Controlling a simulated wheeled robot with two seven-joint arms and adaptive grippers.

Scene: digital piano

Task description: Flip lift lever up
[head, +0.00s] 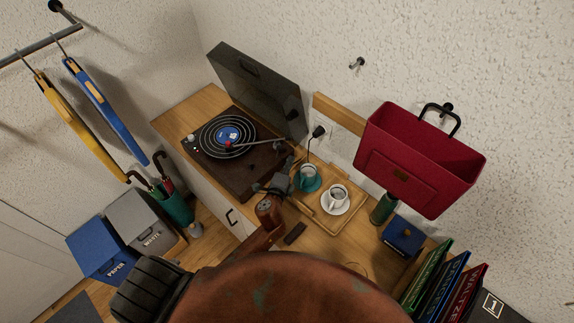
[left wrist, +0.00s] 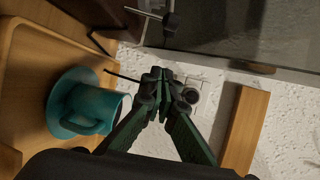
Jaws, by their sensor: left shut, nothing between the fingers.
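The turntable (head: 235,180) is a dark wooden box with its lid (head: 258,85) open. A record with a blue label (head: 228,133) lies on it. The tonearm (head: 262,142) runs from the right side over the record, with a red head near the label. The lift lever is too small to make out in the head view. My left gripper (head: 285,172) is just beside the turntable's right front corner, above the wooden tray. In the left wrist view its fingers (left wrist: 163,82) are shut and empty. A dark metal tonearm part (left wrist: 166,20) shows beyond them at the top. My right gripper is not in view.
A teal cup (head: 308,178) stands close to my left gripper on the wooden tray (head: 351,217), beside a white cup (head: 337,196) on a saucer. A plug with a cable (head: 318,131) is on the wall behind. A red bag (head: 415,160) hangs at the right.

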